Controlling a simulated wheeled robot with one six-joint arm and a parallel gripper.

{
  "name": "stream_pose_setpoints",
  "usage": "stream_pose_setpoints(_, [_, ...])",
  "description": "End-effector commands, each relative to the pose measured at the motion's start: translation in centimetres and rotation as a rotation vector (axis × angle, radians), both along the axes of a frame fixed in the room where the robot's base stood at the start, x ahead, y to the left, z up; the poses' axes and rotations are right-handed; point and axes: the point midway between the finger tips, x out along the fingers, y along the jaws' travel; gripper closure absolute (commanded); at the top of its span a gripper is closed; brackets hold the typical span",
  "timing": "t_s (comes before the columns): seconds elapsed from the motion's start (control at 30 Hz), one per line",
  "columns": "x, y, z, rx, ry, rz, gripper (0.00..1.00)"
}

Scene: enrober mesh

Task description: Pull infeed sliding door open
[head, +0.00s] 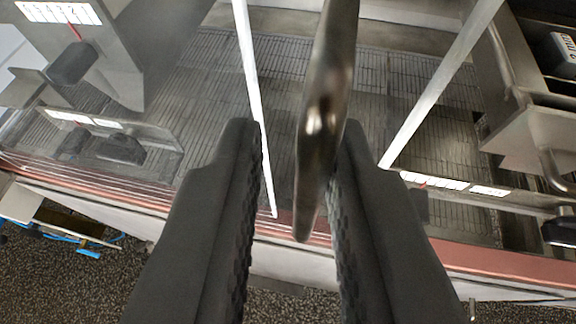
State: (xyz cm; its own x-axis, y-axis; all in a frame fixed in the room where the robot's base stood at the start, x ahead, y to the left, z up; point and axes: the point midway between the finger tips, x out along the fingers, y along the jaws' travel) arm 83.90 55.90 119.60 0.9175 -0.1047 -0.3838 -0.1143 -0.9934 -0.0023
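My gripper (297,138) reaches in from the bottom of the view, with two dark, ridged fingers standing apart. A shiny metal bar handle (322,115) stands between them, closer to the right finger. A clear gap shows between the handle and the left finger. I cannot tell whether the right finger touches the handle. Two pale, slanting strips, one on the left (249,70) and one on the right (440,82), look like the edges of a see-through door panel. The handle's upper end runs out of view.
A wire mesh belt (200,85) lies behind the panel. A metal housing with a scale and pointer (75,60) stands at upper left, and metal brackets (540,135) stand at right. A reddish rail (500,262) runs along the front above the speckled floor (60,285).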

Motion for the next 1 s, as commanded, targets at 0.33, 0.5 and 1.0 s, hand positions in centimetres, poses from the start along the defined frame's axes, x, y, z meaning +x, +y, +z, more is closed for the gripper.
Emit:
stream_pose_setpoints(0.33, [-6.1, 0.8, 2.6, 0.002, -0.002, 0.006, 0.84])
stream_pose_setpoints(0.5, [-9.2, 1.2, 4.0, 0.002, -0.003, 0.006, 0.84])
stream_pose_setpoints(1.0, [-15.0, 1.8, 6.3, 0.001, -0.002, 0.003, 0.84])
